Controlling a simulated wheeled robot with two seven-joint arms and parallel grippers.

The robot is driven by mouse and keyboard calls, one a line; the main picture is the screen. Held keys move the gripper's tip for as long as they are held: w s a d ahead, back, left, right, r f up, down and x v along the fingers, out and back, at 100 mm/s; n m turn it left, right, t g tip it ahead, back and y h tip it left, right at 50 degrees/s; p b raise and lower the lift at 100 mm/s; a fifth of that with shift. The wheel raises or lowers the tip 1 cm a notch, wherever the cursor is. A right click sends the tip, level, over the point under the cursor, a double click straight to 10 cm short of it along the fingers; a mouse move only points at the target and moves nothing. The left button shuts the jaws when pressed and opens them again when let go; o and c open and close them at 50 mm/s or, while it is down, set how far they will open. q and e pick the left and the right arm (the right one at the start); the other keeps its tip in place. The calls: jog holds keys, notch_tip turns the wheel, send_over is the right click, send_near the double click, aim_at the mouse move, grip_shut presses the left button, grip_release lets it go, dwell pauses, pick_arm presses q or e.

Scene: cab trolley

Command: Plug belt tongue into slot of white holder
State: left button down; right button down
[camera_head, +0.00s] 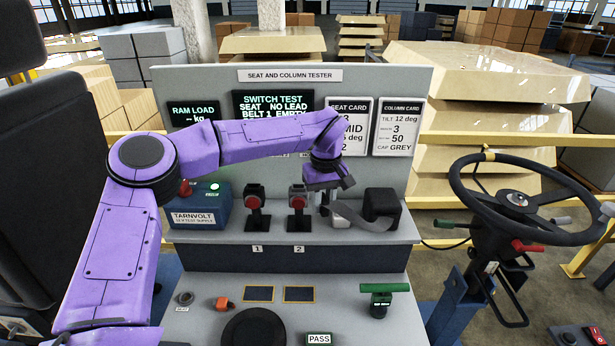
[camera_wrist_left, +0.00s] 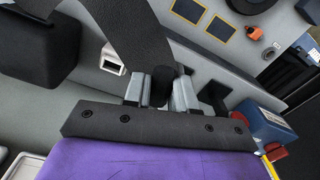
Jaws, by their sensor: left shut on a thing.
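My left gripper (camera_head: 325,188) is above the bench shelf, right of buckle 2. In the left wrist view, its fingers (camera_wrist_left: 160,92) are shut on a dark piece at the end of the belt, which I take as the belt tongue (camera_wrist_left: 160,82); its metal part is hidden. The grey belt strap (camera_head: 372,222) runs to the gripper from the black retractor box (camera_head: 383,203). The white holder (camera_head: 341,216) stands just right of the gripper. In the left wrist view, the holder's dark slot (camera_wrist_left: 113,67) shows beside the strap, apart from the fingers. My right gripper is out of view.
Buckle 1 (camera_head: 256,208) and buckle 2 (camera_head: 298,208), with red buttons, stand left of the gripper. A blue supply box (camera_head: 200,216) is farther left. The tester's back panel (camera_head: 405,90) rises behind. A steering wheel (camera_head: 518,200) is at right.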

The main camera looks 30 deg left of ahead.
pick_arm(q)
jog(key=s+d+f+m+b, duration=0.4)
jog(key=s+f, duration=0.1)
jog(key=f, duration=0.3)
jog(key=s+d+f+m+b, duration=0.4)
jog(key=s+f+m, duration=0.1)
jog(key=f, duration=0.3)
jog(key=shift+d+f+m, duration=0.25)
jog(key=shift+d+m, duration=0.05)
jog(key=shift+d, duration=0.1)
jog(key=shift+s, duration=0.1)
